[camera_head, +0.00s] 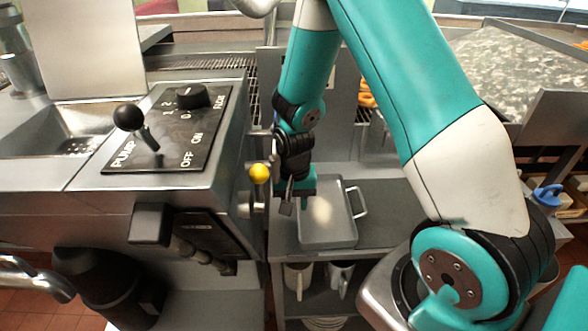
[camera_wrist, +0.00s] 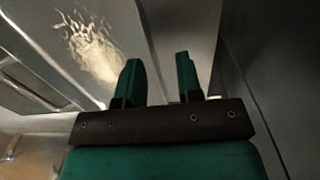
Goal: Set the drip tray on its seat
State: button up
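The drip tray appears to be the shallow grey metal tray (camera_head: 329,237) lying on a shelf in the head view, with a loop handle on its right side. A bright patch of light lies on its floor. In the wrist view the tray (camera_wrist: 62,50) fills the upper left, its handle at the left edge. My gripper (camera_head: 296,198) points down at the tray's left edge. In the wrist view my gripper (camera_wrist: 158,62) has its two green fingers apart, with the tray's edge line running between them. I cannot tell whether they touch it. The tray's seat is not clearly identifiable.
White mugs (camera_head: 298,280) stand on the shelf below. Some bare shelf (camera_head: 385,208) lies right of the tray.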

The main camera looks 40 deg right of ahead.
notch_tip(320, 180, up, 15)
jog(key=shift+r, duration=0.15)
